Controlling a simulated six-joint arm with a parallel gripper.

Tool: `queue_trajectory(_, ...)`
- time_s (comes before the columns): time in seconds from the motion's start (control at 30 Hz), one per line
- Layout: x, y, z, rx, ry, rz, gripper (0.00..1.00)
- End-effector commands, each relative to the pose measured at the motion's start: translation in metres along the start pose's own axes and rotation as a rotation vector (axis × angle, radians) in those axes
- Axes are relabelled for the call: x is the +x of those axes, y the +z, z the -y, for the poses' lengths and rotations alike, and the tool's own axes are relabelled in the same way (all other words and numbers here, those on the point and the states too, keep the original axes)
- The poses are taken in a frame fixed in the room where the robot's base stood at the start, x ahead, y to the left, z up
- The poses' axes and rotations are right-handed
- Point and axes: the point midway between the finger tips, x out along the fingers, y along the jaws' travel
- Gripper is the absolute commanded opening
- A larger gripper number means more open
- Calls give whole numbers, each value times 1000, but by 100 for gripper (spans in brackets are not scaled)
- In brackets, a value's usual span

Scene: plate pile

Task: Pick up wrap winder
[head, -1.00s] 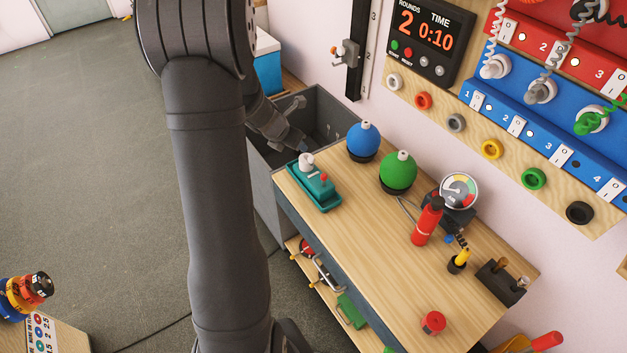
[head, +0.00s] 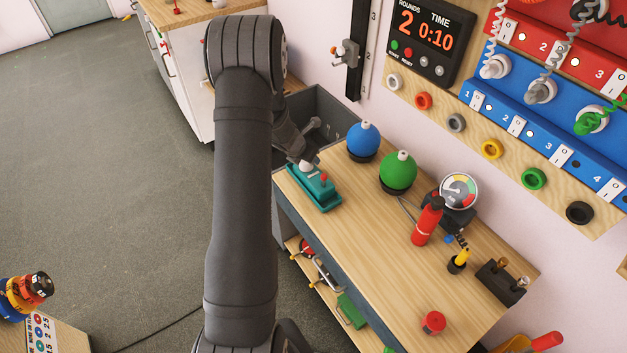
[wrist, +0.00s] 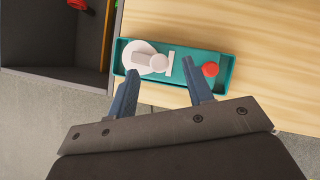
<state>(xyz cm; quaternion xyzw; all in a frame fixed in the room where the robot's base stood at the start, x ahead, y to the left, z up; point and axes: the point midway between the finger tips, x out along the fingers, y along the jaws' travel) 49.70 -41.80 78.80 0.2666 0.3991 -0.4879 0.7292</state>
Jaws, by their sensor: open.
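The teal device (head: 314,187), which I take to be the wrap winder, sits at the near left corner of the wooden bench top. It has a white knob with a crank at one end and a red knob at the other. My gripper (wrist: 159,73) is open and empty. Its fingers are apart, one near the white part and one near the red knob. I cannot tell if they touch it. In the head view my arm hides most of the gripper.
A blue ball (head: 364,140) and a green ball (head: 398,171) stand behind on the bench (head: 365,215). A red bottle (head: 427,222) and a gauge (head: 459,190) stand further right. A grey open bin (head: 318,103) adjoins the bench's left end. The bench's front middle is clear.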

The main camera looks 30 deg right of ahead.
Motion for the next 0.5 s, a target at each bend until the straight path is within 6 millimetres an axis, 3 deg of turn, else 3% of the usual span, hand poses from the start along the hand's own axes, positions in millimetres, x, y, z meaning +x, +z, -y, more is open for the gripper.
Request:
queue_trajectory(0.13,14,1,0,0,1,1,47)
queue_trajectory(0.4,17,1,0,0,1,1,47)
queue_trajectory(0.43,17,1,0,0,1,1,45)
queue_trajectory(0.5,17,1,0,0,1,1,31)
